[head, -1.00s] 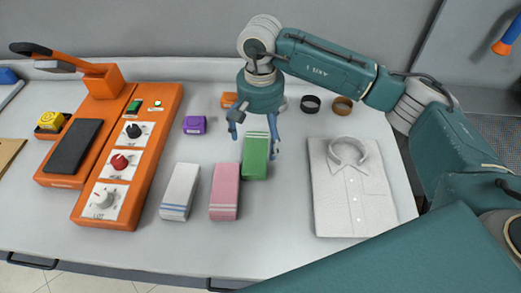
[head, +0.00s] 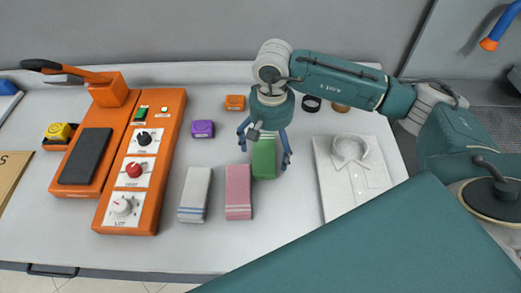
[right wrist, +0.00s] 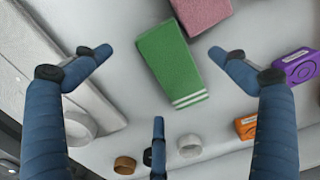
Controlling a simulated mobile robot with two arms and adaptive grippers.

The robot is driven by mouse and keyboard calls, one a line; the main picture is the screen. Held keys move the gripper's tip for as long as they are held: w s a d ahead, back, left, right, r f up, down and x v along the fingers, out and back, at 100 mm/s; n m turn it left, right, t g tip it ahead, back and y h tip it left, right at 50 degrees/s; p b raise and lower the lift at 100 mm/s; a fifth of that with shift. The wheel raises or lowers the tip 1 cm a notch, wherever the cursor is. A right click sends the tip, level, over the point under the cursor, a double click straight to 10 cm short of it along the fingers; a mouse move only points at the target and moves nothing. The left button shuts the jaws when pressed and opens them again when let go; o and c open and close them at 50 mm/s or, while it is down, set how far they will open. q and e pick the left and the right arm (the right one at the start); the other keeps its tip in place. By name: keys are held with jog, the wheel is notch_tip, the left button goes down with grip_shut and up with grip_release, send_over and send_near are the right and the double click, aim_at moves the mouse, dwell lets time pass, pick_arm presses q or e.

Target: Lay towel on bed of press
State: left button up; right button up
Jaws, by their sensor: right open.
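The orange press (head: 112,215) stands at the left of the counter, with a flat dark bed (head: 86,156) and its lever arm raised behind. Three folded towels lie to its right: white (head: 195,192), pink (head: 238,190) and green (head: 264,158). My right gripper (head: 264,153) is open above the green towel, with fingers at its left and right sides in the head view. In the right wrist view the green towel (right wrist: 170,65) lies between the spread fingers, apart from them. My left gripper is out of view.
A folded white shirt (head: 355,185) lies right of the towels. A purple block (head: 203,129), an orange block (head: 235,103) and dark and brown rings stand behind. A yellow-topped item (head: 58,132) sits left of the press. The counter before the towels is clear.

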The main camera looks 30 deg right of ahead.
aim_at(268, 158)
notch_tip(268, 158, down, 2)
jog(key=shift+d+f+p, duration=0.1)
jog(key=shift+p, duration=0.55)
jog(key=f, duration=0.1)
jog(key=f+p, duration=0.1)
jog(key=f, duration=0.1)
jog(key=shift+w+f+p, duration=0.25)
jog(key=shift+w+p, duration=0.05)
jog(key=shift+p, duration=0.05)
jog(key=shift+f, duration=0.35)
jog(key=c, duration=1)
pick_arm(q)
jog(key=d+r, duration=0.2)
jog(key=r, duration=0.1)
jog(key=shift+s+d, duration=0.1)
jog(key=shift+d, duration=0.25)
pick_arm(e)
jog(key=c, duration=0.4)
jog(key=shift+r, duration=0.2)
